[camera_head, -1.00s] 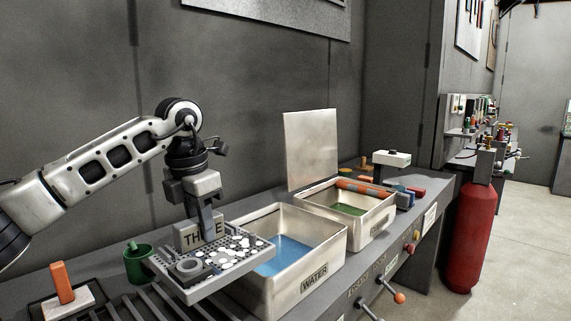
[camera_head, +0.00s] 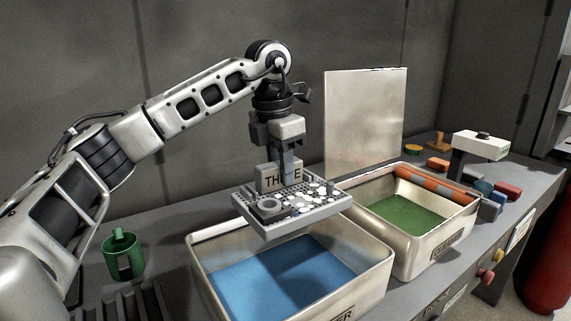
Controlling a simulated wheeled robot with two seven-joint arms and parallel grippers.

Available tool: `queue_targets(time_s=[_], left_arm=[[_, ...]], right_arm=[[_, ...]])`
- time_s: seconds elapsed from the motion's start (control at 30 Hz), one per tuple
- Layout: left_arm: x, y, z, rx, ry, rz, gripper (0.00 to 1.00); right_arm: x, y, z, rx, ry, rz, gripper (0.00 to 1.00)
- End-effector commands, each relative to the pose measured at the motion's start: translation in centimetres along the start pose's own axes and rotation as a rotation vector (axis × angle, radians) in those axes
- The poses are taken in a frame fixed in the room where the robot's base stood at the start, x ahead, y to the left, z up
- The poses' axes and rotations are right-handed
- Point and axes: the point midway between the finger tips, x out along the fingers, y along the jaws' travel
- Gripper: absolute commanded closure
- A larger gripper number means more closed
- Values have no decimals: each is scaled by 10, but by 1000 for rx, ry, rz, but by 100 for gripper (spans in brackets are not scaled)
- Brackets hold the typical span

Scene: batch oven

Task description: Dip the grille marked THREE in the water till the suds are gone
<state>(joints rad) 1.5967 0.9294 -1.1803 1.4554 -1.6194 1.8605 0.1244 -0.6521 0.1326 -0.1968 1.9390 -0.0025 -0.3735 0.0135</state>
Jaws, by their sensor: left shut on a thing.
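The grille marked THREE (camera_head: 306,207) is a grey perforated plate with an upright label tab and a grey ring on it. White suds spots cover much of its top. My left gripper (camera_head: 291,178) is shut on the grille at its tab and holds it over the back part of the water bin. The water bin (camera_head: 378,268) is a cream metal box with blue water (camera_head: 280,275) inside. The grille is above the water, apart from it. My right gripper is not in view.
A second bin (camera_head: 440,250) with green liquid and a raised lid (camera_head: 365,120) stands to the right. A green cup (camera_head: 122,255) and a dark rack (camera_head: 125,305) are at left. Coloured blocks (camera_head: 482,187) lie at far right.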

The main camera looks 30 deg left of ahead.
Motion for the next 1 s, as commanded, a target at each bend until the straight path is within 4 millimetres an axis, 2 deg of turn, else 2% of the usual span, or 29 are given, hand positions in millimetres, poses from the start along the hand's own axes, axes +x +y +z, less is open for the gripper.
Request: queue_targets(time_s=[0.2,0.47,0.7,1.0], left_arm=[[-1,0,4,0,-5,0,100],[24,0,1,-1,-5,-1,100],[47,0,-2,0,-4,0,100],[76,0,-6,-1,-4,0,100]], right_arm=[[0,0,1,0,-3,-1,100],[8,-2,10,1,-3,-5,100],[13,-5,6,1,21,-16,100],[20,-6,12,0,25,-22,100]])
